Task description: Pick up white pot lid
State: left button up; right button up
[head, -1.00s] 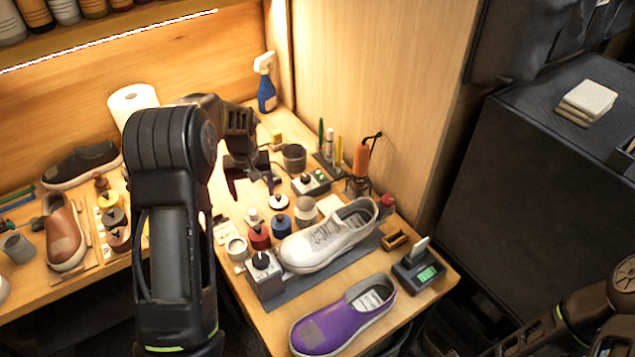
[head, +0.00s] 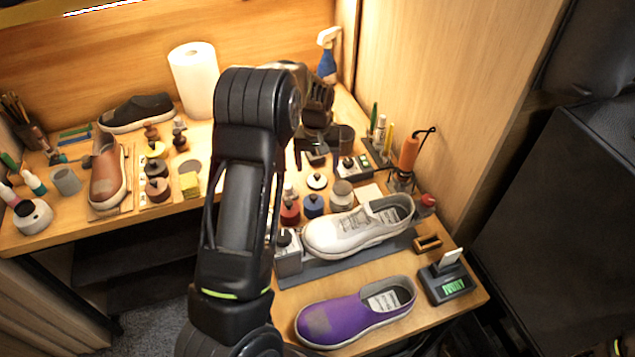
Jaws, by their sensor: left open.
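The white pot lid (head: 316,181), a small white disc with a dark knob, sits among the small pots on the right bench. A red pot (head: 290,212), a blue pot (head: 313,206) and a pale grey pot (head: 341,194) stand just in front of it. My left gripper (head: 322,152) is open and appears empty, with its fingers pointing down a little behind the lid in the picture. I cannot tell its height above the bench. My left forearm hides part of the bench to the left of the pots. My right gripper is out of view.
A white shoe (head: 358,230) on a dark mat and a purple shoe (head: 355,313) lie nearer. A small control box (head: 353,168) and an orange-handled tool (head: 407,155) are right of the gripper. A wooden wall (head: 430,70) bounds the right side.

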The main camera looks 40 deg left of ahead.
aim_at(317, 175)
pick_arm(q)
notch_tip(317, 175, down, 4)
jog(key=shift+w+a+f+b, duration=0.15)
jog(key=shift+b, duration=1.1)
jog(key=shift+w+f, duration=0.1)
jog(key=shift+f, duration=0.35)
jog(key=shift+r, duration=0.1)
jog(key=c, duration=1.4)
